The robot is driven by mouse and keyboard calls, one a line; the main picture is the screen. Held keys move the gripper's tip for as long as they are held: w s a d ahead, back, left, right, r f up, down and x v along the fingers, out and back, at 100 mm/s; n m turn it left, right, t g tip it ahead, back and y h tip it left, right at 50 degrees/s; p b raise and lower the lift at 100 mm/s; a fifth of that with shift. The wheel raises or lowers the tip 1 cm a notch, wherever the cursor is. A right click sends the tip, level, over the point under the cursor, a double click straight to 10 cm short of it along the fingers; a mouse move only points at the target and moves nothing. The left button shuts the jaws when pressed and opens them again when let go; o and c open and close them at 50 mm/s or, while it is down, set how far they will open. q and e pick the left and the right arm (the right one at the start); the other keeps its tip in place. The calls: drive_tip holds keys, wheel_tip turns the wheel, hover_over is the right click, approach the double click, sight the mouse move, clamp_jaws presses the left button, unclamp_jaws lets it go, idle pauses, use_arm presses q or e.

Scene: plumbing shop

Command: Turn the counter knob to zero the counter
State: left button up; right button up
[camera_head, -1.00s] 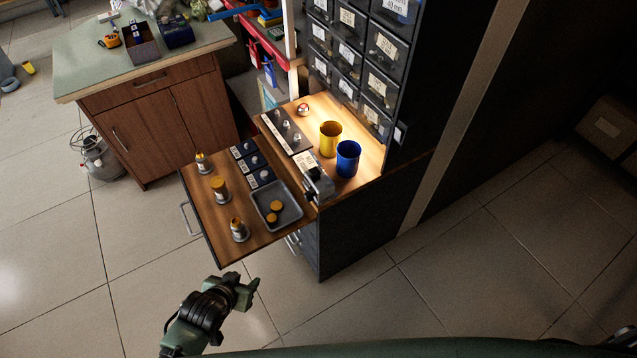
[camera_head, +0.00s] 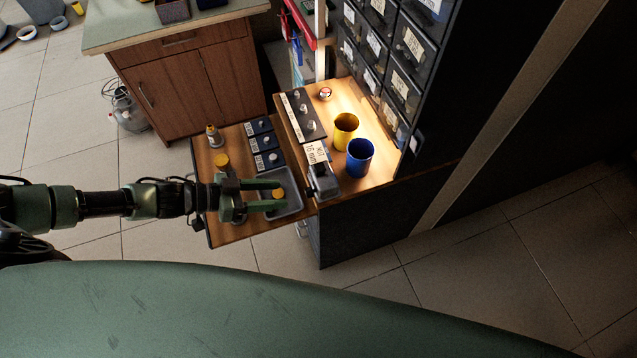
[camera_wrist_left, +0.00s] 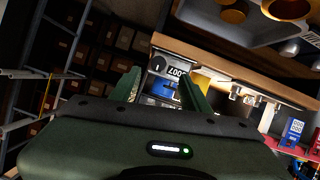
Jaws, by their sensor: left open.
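The counter (camera_head: 323,187) is a small grey box at the front edge of the lit wooden shelf. In the left wrist view the counter (camera_wrist_left: 163,86) shows upside down, with a white number strip and a blue patch. A small dark round part on its face may be the knob (camera_wrist_left: 157,67); in the head view I cannot make out the knob. My left gripper (camera_head: 284,195) is open and empty, left of the counter and apart from it, over the tray in the picture. In the wrist view its fingertips (camera_wrist_left: 161,79) frame the counter's face.
A grey tray (camera_head: 297,207) with a yellow cap (camera_head: 278,193) lies on the pulled-out wooden board (camera_head: 227,233). A yellow cup (camera_head: 345,131) and a blue cup (camera_head: 360,158) stand behind the counter. Labelled drawers (camera_head: 409,46) rise behind them. The floor in front is clear.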

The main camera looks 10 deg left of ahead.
sight(306, 193)
use_arm(q)
drive_tip(key=x, duration=0.5)
drive_tip(key=shift+w+d, duration=0.1)
drive_tip(key=shift+d, duration=0.15)
drive_tip(key=shift+w+d+f, duration=0.25)
drive_tip(key=shift+d+f, duration=0.1)
drive_tip(key=shift+d, duration=0.2)
use_arm(e)
drive_tip(key=shift+s+a+r, duration=0.3)
drive_tip(key=shift+s+a, duration=0.1)
drive_tip(key=shift+a, duration=0.15)
drive_tip(key=shift+d, duration=0.1)
use_arm(q)
clamp_jaws()
use_arm(e)
drive_tip(key=shift+d, duration=0.2)
